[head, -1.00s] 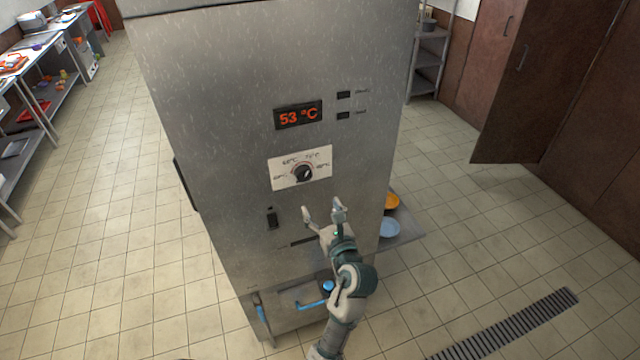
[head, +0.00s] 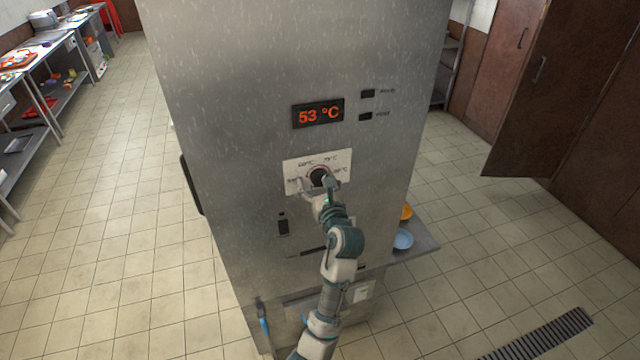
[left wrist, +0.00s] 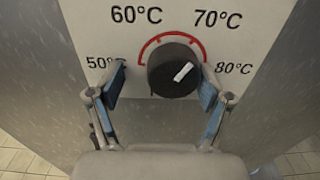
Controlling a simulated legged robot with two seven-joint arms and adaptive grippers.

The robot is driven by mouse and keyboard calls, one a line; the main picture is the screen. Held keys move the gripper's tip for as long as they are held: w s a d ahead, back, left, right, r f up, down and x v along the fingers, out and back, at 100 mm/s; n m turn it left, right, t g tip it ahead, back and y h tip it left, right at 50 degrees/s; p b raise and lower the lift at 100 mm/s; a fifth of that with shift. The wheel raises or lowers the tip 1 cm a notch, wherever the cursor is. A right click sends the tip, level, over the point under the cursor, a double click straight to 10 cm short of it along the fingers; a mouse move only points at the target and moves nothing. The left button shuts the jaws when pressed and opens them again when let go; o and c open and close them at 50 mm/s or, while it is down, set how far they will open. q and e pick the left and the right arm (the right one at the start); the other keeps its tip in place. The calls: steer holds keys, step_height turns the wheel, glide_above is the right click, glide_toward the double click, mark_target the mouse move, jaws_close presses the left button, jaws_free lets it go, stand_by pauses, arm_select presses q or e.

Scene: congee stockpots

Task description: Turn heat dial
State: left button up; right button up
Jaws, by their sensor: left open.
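The black heat dial (head: 318,175) sits on a white scale plate (head: 290,164) on the front of a tall steel cabinet. In the left wrist view the dial (left wrist: 172,72) has a white pointer mark aimed up and right, between 70°C and 80°C on the red arc. My left gripper (head: 318,188) is open at the dial. In the left wrist view its fingers (left wrist: 160,92) stand on both sides of the dial, the right one closer to it. A display (head: 318,113) reads 53 °C in orange. My right gripper is not in view.
Two small dark buttons (head: 366,104) are right of the display. A dark switch (head: 283,225) is below the dial. A side shelf (head: 425,243) holds a blue dish (head: 402,239) and an orange dish (head: 406,212). Tiled floor lies open on both sides.

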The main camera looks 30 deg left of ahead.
arm_select(q)
steer(key=shift+s+a, duration=0.1)
steer(key=shift+a, duration=0.25)
steer(key=shift+c, duration=0.9)
steer(key=shift+d, duration=0.1)
steer(key=c, duration=0.4)
steer(key=d, duration=0.3)
steer(key=shift+w+d+r, duration=0.15)
steer(key=shift+w+r, duration=0.05)
steer(key=shift+w, duration=0.05)
steer(key=c, duration=0.6)
steer(key=shift+s+r, duration=0.1)
steer(key=shift+s, duration=0.05)
steer(key=shift+a, duration=0.4)
steer(key=o, duration=1.2)
steer(key=shift+d, duration=0.15)
steer(key=v, duration=1.1)
steer(key=shift+s+d, duration=0.2)
steer(key=shift+d, duration=0.15)
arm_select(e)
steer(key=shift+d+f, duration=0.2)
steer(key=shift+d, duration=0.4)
